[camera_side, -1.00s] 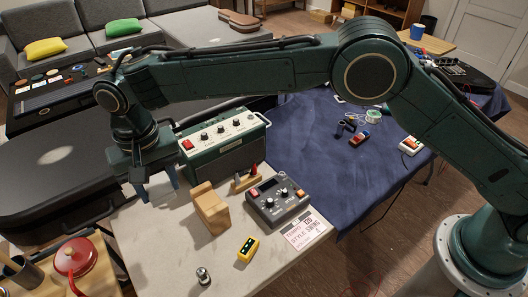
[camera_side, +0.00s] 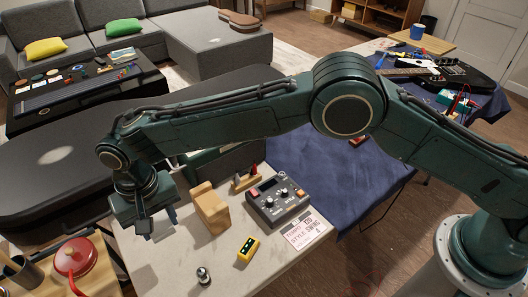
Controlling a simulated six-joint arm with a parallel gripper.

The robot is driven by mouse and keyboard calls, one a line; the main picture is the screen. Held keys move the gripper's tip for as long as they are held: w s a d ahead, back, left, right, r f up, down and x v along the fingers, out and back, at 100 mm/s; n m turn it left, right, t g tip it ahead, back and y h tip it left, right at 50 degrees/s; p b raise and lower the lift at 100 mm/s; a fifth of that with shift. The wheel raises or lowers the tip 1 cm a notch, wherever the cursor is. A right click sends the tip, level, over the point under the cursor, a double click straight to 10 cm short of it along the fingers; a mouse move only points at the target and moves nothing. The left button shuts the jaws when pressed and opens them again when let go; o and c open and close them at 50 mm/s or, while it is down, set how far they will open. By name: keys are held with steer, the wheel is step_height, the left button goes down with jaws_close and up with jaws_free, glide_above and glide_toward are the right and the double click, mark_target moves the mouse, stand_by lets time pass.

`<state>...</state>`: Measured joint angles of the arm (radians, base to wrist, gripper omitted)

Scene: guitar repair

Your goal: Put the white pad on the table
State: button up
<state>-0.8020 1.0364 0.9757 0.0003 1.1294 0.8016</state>
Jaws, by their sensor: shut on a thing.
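My gripper (camera_side: 158,224) points down low over the left edge of the pale-topped table (camera_side: 185,255), left of a wooden block. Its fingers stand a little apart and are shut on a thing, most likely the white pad. I cannot make out the pad's outline against the pale tabletop. Whether it touches the tabletop is not clear.
Close to the gripper stands the wooden block (camera_side: 211,208). A grey control box (camera_side: 278,202), a yellow device (camera_side: 248,248), a small metal knob (camera_side: 203,275) and a printed card (camera_side: 304,231) share the tabletop. A blue-clothed table (camera_side: 345,185) lies behind.

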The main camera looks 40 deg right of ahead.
steer(key=shift+f, duration=6.35)
steer(key=shift+f, duration=0.15)
steer(key=o, duration=1)
steer(key=shift+c, duration=0.2)
step_height(320, 180, up, 12)
steer(key=shift+r, duration=0.2)
